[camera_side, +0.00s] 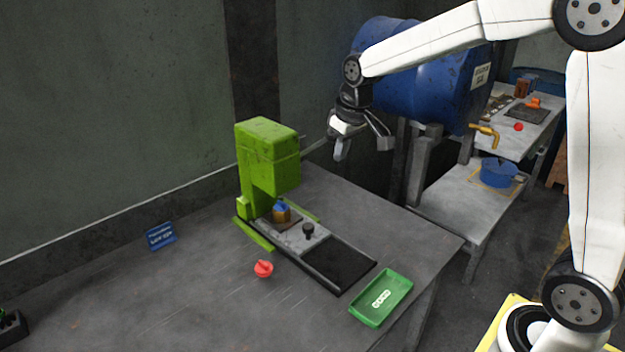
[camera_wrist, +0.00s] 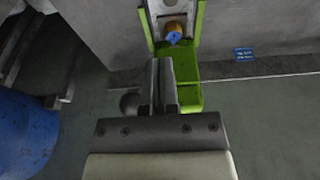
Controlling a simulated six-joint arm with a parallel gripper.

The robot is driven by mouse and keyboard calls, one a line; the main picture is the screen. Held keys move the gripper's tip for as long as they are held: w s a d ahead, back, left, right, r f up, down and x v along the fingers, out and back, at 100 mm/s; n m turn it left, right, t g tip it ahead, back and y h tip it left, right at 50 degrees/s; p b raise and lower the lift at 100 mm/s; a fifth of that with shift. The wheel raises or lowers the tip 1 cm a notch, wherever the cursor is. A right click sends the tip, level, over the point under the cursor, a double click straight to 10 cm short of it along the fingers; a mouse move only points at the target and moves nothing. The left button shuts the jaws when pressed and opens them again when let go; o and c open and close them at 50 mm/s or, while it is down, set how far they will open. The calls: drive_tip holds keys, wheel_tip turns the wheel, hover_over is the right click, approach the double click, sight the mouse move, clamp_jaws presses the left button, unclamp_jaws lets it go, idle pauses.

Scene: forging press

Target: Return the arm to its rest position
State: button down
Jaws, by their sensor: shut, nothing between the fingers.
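My gripper (camera_side: 341,150) hangs in the air above the back right of the grey table, to the right of the green press and higher than the table. Its fingers (camera_wrist: 163,75) are together in the wrist view with nothing between them. The green press (camera_side: 266,155) stands on the table. A small brass-coloured workpiece with a blue top (camera_side: 282,212) sits under the press head. It also shows in the wrist view (camera_wrist: 174,32), beyond my fingertips. My gripper is apart from the press and the workpiece.
A slide with a black knob (camera_side: 308,230), a red knob (camera_side: 263,268), a green tray (camera_side: 381,298) and a blue sign (camera_side: 160,236) are on the table. A side bench (camera_side: 450,205) holds a blue pot (camera_side: 498,172).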

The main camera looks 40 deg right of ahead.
drive_tip(key=s+a+f, duration=0.2)
drive_tip(key=s+f, duration=0.4)
drive_tip(key=s, duration=0.2)
drive_tip(key=s+a+f, duration=0.3)
drive_tip(key=s+f, duration=0.4)
drive_tip(key=s, duration=0.2)
drive_tip(key=shift+s, duration=0.25)
